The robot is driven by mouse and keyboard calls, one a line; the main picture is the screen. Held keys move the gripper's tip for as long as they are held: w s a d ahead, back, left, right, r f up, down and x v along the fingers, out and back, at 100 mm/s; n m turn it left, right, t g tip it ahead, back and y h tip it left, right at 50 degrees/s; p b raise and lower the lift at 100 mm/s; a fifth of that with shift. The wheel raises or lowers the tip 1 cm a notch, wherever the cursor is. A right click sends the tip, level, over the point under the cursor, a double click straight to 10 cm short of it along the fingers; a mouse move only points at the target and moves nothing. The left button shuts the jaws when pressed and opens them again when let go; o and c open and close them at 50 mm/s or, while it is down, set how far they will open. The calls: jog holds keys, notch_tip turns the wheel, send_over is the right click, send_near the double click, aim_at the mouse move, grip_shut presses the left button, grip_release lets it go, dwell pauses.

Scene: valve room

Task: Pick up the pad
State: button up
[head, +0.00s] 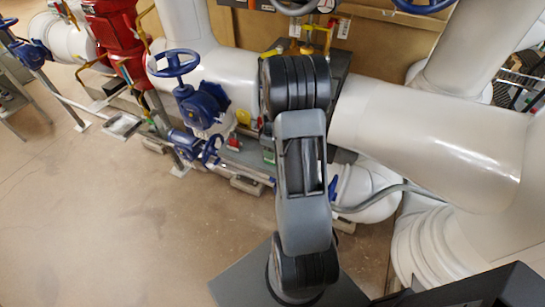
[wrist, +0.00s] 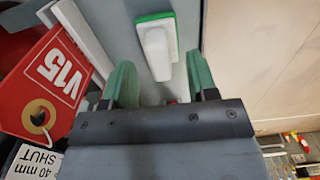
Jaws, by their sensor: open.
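In the wrist view, a pad (wrist: 157,42) with a green edge and a white raised block or handle lies on a grey surface (wrist: 120,25). My gripper (wrist: 161,82) shows there with two green fingers spread apart, one on each side below the pad. In the head view my own arm hides the gripper. A small green patch (head: 268,156) shows beside the arm, but I cannot tell if it is the pad.
A red tag marked V15 (wrist: 58,75) and a white label reading 40 mm SHUT (wrist: 35,160) are close to the left finger. Large white pipes (head: 425,140) and blue valve handwheels (head: 175,63) crowd the head view. The floor (head: 100,220) at left is clear.

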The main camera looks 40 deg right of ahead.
jog(key=shift+f, duration=1.2)
grip_shut()
jog(key=shift+r, duration=0.1)
